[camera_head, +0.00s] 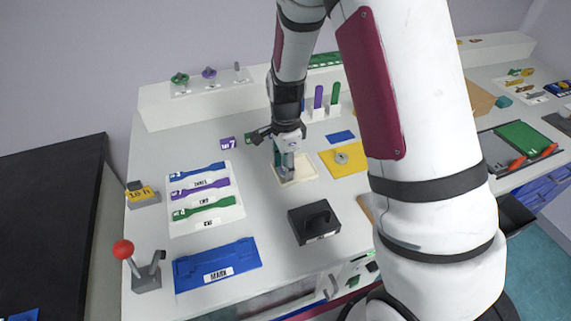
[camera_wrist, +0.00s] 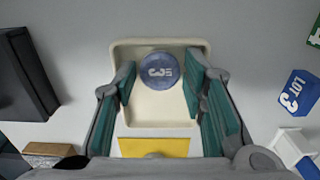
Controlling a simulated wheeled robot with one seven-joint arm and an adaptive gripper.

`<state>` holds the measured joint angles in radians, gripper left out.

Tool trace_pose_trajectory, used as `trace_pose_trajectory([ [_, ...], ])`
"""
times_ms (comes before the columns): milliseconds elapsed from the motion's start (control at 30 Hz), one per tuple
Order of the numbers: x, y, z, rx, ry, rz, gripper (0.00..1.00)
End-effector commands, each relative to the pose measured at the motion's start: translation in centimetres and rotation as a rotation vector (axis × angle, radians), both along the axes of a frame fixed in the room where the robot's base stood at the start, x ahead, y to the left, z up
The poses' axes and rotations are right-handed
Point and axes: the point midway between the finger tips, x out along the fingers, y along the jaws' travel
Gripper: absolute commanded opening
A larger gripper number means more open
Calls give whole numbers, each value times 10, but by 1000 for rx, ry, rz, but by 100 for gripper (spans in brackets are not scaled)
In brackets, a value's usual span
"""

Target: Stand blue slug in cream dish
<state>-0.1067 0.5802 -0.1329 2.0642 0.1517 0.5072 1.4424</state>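The blue slug (camera_wrist: 159,69) shows its round, marked top in the wrist view, near the far wall inside the cream dish (camera_wrist: 160,112). It appears to stand upright on the dish floor. My gripper (camera_wrist: 160,84) reaches down over the dish with its teal-padded fingers on either side of the slug. A narrow gap shows between the slug and each finger, so the gripper looks open around it. In the head view my gripper (camera_head: 285,168) is over the cream dish (camera_head: 307,173), and the slug is mostly hidden by the fingers.
A yellow mat (camera_head: 352,165) with a metal ring lies right of the dish. A black block (camera_head: 314,221) stands in front. A white card with coloured strips (camera_head: 205,215) lies left. A blue lot block (camera_wrist: 300,92) is at the right in the wrist view.

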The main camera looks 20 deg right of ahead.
Motion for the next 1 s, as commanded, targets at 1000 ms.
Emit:
trace_pose_trajectory([
  [1000, -2, 0, 127, 3, -7, 16, 38],
])
